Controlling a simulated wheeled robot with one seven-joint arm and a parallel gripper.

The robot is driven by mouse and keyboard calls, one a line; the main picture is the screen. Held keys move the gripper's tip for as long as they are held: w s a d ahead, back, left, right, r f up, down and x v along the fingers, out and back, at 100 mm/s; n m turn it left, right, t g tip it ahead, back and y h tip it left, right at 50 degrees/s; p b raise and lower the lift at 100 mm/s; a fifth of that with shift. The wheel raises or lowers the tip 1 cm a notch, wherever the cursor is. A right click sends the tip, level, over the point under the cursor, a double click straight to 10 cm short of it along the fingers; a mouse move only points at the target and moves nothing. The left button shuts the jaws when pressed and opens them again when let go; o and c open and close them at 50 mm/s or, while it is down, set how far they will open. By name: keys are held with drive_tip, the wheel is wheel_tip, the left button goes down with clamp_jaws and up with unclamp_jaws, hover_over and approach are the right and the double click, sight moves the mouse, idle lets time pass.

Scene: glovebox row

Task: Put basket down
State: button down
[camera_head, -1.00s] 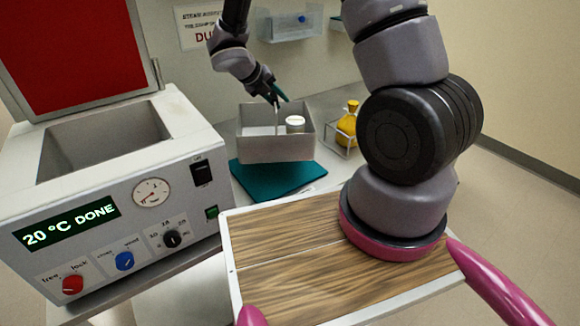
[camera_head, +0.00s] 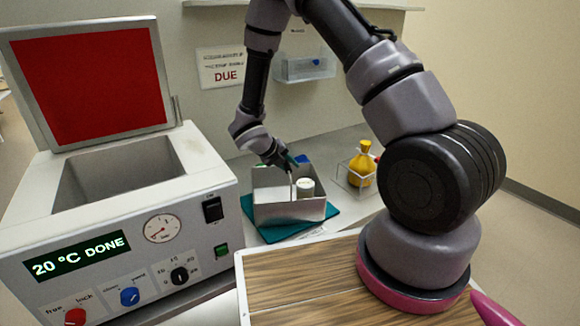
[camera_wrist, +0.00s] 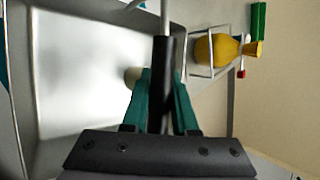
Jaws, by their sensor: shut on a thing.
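The basket (camera_head: 288,213) is a grey metal box with a thin upright handle. In the head view it is over the teal mat (camera_head: 318,217), low and level; I cannot tell for sure whether its bottom touches. A white-lidded jar (camera_head: 305,187) stands inside it. My gripper (camera_head: 290,168) is above the basket, shut on the handle. In the wrist view the green fingers of my gripper (camera_wrist: 165,85) close around the dark handle grip (camera_wrist: 167,70). The basket's bright inside (camera_wrist: 90,80) shows at the left, and the jar is mostly hidden behind the fingers.
A bath unit (camera_head: 130,225) with an open red-lined lid (camera_head: 90,85) stands left of the basket; its display reads 20 °C DONE. A yellow flask (camera_head: 362,165) sits in a wire rack at the right. A clear wall bin (camera_head: 305,67) hangs behind.

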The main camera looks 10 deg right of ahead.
drive_tip(key=c, duration=0.7)
unclamp_jaws()
drive_tip(key=v, duration=1.2)
drive_tip(key=s+d+r+m+g+y, duration=0.15)
drive_tip(key=s+d+r+m, duration=0.35)
drive_tip(key=r+m, duration=0.55)
drive_tip(key=s+d+r+m+g+y, duration=0.15)
drive_tip(key=s+d+r+m, duration=0.35)
drive_tip(key=r+m, duration=0.5)
drive_tip(key=s+r+m+t+y, duration=0.2)
drive_tip(key=s+r+m, duration=0.1)
drive_tip(key=m, duration=0.3)
drive_tip(key=s+d+r+m+t+y, duration=0.1)
drive_tip(key=s+r+m+t+y, duration=0.1)
drive_tip(key=s+r+m, duration=0.2)
drive_tip(key=s+r+m+t+y, duration=0.1)
drive_tip(key=s+r+m+y, duration=0.1)
drive_tip(key=m, duration=0.8)
drive_tip(key=shift+s+d+r+t, duration=0.3)
drive_tip(key=shift+s+r+t, duration=0.1)
drive_tip(key=shift+s+r, duration=0.45)
